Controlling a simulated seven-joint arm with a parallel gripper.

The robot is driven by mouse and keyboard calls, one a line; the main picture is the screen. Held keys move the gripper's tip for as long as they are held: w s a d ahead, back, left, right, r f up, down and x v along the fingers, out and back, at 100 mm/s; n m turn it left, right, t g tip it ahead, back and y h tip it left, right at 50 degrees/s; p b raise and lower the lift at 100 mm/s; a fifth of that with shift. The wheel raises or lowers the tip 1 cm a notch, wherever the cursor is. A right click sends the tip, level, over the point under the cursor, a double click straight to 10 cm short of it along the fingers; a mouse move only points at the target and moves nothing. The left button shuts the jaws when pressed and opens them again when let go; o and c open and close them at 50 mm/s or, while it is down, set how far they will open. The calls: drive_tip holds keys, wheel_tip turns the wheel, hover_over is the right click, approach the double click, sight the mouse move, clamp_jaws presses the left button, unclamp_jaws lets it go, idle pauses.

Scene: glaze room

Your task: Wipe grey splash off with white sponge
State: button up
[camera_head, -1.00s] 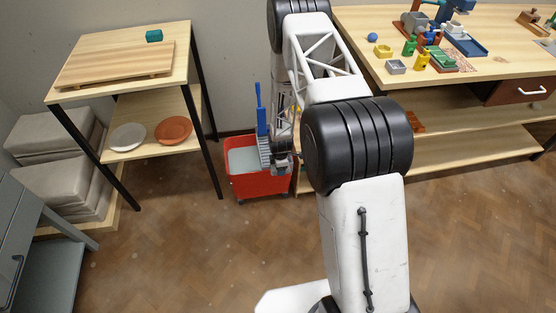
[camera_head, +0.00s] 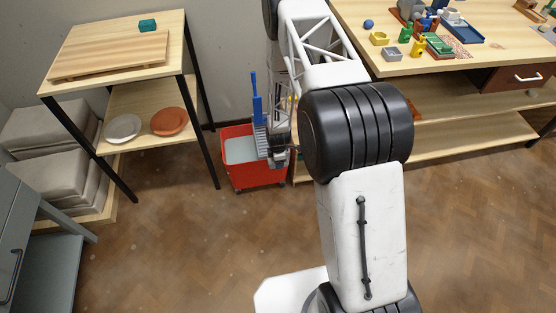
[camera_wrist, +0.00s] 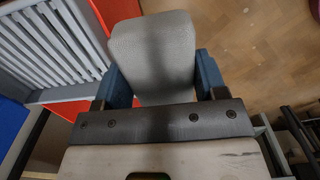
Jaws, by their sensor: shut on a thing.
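My gripper (camera_wrist: 163,76) is shut on the white sponge (camera_wrist: 152,50), which looks pale grey in the wrist view. The sponge is a rounded block between the two blue-grey fingers, and it sticks out past them. In the head view my gripper is beside the red bucket (camera_head: 262,178), near its right rim, partly hidden by my arm. The sponge cannot be made out in the head view. I cannot make out a grey splash in either view.
The bucket has a grey slatted wringer (camera_wrist: 50,45) and a blue handle (camera_head: 257,100). A wooden shelf unit (camera_head: 165,28) with a board and two plates stands left. A cluttered workbench (camera_head: 420,66) stands right. The floor in front is clear.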

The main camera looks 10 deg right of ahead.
drive_tip(key=shift+c, duration=0.5)
drive_tip(key=shift+w+d+r+m, duration=0.2)
drive_tip(key=shift+w+d+m, duration=0.2)
drive_tip(key=shift+w+d, duration=0.1)
drive_tip(key=w+d+r+m, duration=0.3)
drive_tip(key=w+d+m, duration=0.2)
drive_tip(key=d+m, duration=0.3)
drive_tip(key=w+d+r+m, duration=0.4)
drive_tip(key=w+d+m, duration=0.2)
drive_tip(key=d+m, duration=0.3)
drive_tip(key=shift+d+r, duration=0.15)
drive_tip(key=shift+d, duration=0.75)
